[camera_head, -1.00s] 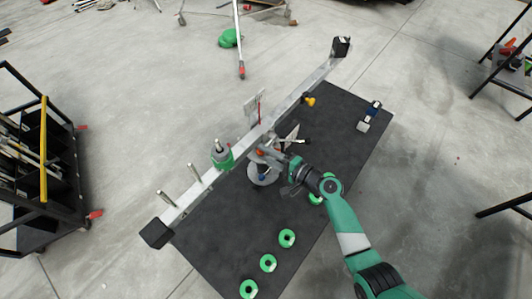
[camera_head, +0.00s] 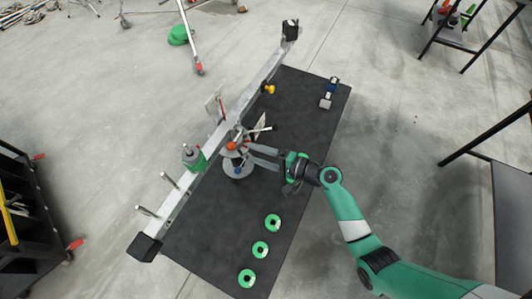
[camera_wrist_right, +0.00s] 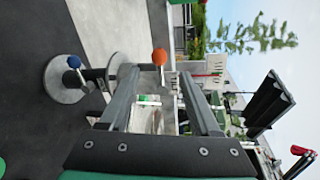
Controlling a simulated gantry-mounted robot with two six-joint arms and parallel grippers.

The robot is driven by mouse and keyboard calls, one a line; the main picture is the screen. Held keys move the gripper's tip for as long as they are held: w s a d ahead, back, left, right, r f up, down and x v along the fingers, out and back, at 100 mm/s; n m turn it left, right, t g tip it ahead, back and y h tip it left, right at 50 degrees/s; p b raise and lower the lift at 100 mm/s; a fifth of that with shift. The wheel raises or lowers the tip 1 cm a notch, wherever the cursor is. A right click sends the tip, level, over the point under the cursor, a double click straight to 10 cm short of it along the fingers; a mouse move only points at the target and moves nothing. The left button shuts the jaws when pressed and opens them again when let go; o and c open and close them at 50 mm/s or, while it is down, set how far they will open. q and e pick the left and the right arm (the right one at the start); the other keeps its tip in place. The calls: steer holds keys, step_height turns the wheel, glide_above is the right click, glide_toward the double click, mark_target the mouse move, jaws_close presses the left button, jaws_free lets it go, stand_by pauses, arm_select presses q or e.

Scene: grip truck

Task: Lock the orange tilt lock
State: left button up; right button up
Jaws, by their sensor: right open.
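The orange tilt lock shows as a round orange knob (camera_head: 231,146) on the pivot mount of the long silver beam (camera_head: 243,103). A blue knob (camera_head: 238,170) sits beside it over a round grey plate. My right gripper (camera_head: 246,155) is open and reaches in from the right, its fingertips close to the orange knob. In the right wrist view the orange knob (camera_wrist_right: 159,57) appears between the two finger tips (camera_wrist_right: 158,76), just beyond them. The gap between the fingers looks empty, and I cannot tell whether a finger touches the mount. My left gripper is not in view.
The beam spans the dark mat (camera_head: 310,110), with a green-and-grey cylinder (camera_head: 194,158) and upright pins on it. Several green rings (camera_head: 260,249) lie on the mat's near part. A black cart (camera_head: 35,215) stands left; table legs (camera_head: 480,135) stand right.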

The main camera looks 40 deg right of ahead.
steer(key=v, duration=0.4)
steer(key=shift+w+a, duration=0.1)
steer(key=shift+a, duration=0.05)
